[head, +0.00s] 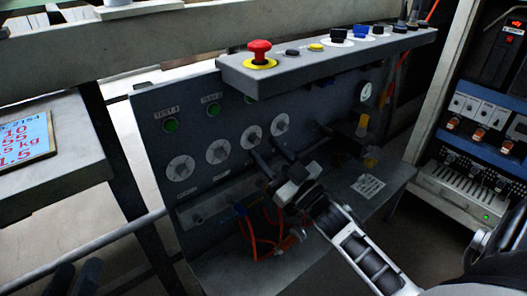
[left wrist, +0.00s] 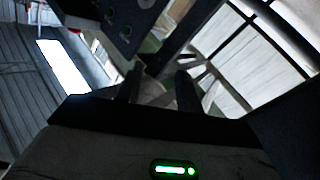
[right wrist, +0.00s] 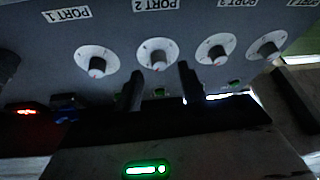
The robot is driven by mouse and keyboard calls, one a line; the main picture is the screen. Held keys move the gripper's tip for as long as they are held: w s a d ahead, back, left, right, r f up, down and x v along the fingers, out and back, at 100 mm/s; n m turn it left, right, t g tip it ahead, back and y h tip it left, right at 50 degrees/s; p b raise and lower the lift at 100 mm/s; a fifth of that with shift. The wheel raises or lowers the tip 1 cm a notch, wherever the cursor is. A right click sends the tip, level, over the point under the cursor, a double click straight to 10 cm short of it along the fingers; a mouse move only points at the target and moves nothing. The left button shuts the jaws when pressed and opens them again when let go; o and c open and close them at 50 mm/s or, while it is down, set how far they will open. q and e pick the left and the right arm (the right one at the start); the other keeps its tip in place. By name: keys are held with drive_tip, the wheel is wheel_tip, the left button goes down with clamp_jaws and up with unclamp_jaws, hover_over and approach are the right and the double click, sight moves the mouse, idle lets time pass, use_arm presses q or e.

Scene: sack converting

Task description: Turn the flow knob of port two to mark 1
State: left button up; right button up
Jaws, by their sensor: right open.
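The port two flow knob (right wrist: 157,58) is a grey knob on a round white dial under the PORT 2 label (right wrist: 156,5) in the right wrist view. A small red mark shows on its lower side there; the dial numbers are too small to read. In the head view it appears to be the third dial from the left (head: 251,136). My right gripper (right wrist: 160,80) is open, its fingers apart in front of this knob, with nothing between them; it also shows in the head view (head: 264,147). My left gripper (head: 76,274) is open and empty at the lower left, away from the panel.
Similar dials for port 1 (right wrist: 97,62) and port 3 (right wrist: 215,50) flank the knob. A shelf with a red emergency button (head: 260,48) overhangs the panel. Orange cables (head: 262,238) hang below. A metal rail (head: 90,238) runs at lower left.

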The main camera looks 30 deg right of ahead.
use_arm(q)
drive_tip(key=shift+w+r, duration=0.15)
drive_tip(key=shift+r, duration=0.2)
use_arm(e)
drive_tip(key=shift+x, duration=0.9)
drive_tip(key=shift+c, duration=0.2)
clamp_jaws()
use_arm(q)
drive_tip(key=shift+r, duration=0.1)
use_arm(e)
drive_tip(key=shift+n, duration=0.3)
